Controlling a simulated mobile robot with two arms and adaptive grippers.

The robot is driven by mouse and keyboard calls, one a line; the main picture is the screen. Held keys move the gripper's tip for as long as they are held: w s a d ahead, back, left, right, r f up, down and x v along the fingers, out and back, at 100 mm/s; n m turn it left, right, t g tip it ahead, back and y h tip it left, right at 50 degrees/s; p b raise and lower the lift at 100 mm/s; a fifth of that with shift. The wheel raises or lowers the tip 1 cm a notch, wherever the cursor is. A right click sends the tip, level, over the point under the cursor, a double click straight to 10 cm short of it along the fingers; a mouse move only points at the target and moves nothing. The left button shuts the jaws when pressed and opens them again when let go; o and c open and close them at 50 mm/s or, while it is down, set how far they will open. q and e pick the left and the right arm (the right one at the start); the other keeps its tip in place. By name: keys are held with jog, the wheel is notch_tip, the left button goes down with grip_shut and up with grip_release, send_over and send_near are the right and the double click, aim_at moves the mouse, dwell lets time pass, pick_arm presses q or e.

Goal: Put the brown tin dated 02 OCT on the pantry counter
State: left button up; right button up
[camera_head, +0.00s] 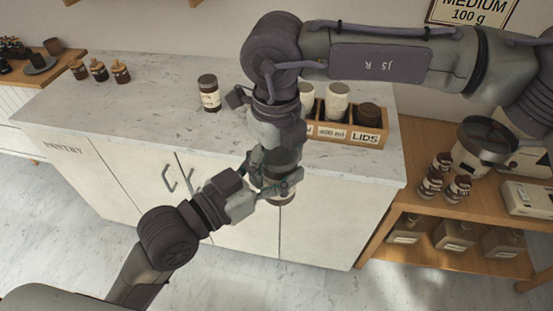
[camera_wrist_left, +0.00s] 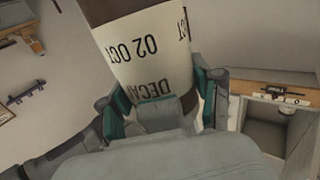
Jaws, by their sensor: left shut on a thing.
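The tin (camera_wrist_left: 147,50) in the left wrist view is brown with a cream label reading 02 OCT and DECAF. My left gripper (camera_wrist_left: 160,100) is shut around it, fingers on both sides. In the head view my left gripper (camera_head: 268,182) holds the tin (camera_head: 283,199) in front of the counter's front face, mostly covered by the grippers. My right gripper (camera_head: 277,160) points down from above, at the tin's upper part; its fingers overlap the left gripper and their opening is unclear. The white marbled pantry counter (camera_head: 150,110) has PANTRY on its front.
A dark-lidded jar (camera_head: 209,93) stands on the counter, left of my right arm. Several small jars (camera_head: 98,70) stand at the back left. The counter's middle left is clear. A wooden cart (camera_head: 405,195) stands right.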

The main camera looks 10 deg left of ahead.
jog(key=c, duration=1)
pick_arm(q)
jog(key=o, duration=1.5)
pick_arm(e)
jog(key=shift+c, duration=0.2)
